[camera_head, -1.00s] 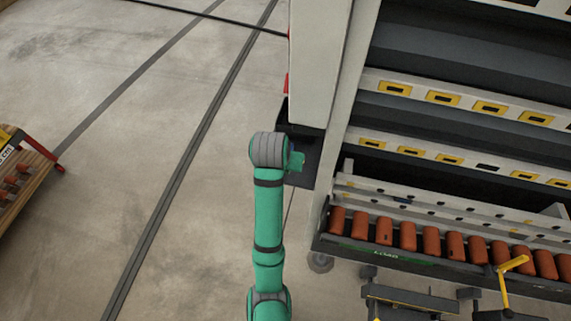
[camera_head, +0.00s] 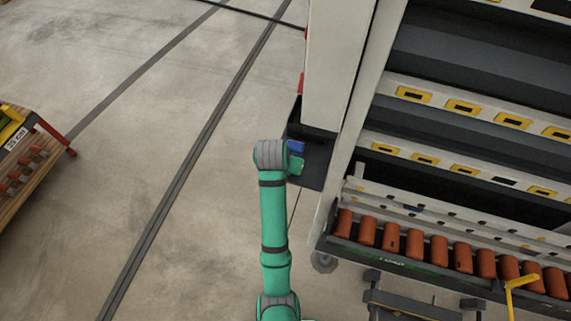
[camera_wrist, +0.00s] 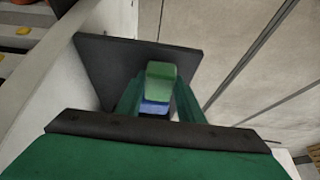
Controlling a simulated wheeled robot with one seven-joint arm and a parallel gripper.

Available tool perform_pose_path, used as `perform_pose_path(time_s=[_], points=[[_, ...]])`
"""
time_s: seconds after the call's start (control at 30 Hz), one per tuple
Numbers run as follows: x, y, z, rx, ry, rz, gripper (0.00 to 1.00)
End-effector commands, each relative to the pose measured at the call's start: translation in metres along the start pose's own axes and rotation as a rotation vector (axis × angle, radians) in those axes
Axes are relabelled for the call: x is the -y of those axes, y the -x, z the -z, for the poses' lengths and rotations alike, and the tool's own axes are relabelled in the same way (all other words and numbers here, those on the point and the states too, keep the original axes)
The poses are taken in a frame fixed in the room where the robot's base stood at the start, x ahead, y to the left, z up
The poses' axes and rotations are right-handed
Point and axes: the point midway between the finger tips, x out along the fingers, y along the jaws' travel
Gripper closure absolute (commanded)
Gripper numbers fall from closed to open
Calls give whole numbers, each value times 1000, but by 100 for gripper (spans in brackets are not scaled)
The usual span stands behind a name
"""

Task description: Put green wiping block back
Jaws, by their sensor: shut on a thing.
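My gripper (camera_wrist: 158,84) is shut on the green wiping block (camera_wrist: 160,69), which shows between the green fingertips in the wrist view. A blue piece (camera_wrist: 155,107) shows just below the green block, between the fingers. I cannot tell whether it is a separate block or part of the held one. The dark shelf plate (camera_wrist: 100,62) fixed to the white panel lies beyond the fingertips. In the head view, the blue piece (camera_head: 296,147) and a bit of green (camera_head: 297,164) show at my gripper's right side, in front of the dark shelf (camera_head: 318,160).
The white washer post (camera_head: 338,65) rises beside the shelf. To the right are racks and a row of orange cylinders (camera_head: 415,243). A wooden cart (camera_head: 28,170) stands at the far left. The concrete floor between is clear.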

Motion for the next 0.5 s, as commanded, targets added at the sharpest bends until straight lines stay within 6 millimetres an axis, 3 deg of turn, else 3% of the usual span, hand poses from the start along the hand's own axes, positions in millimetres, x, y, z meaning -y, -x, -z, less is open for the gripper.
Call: perform_pose_path(time_s=[0.47, 0.5], points=[[-2, -8, -3, 0, -3, -2, 98], [-1, -8, -4, 0, -2, -1, 63]])
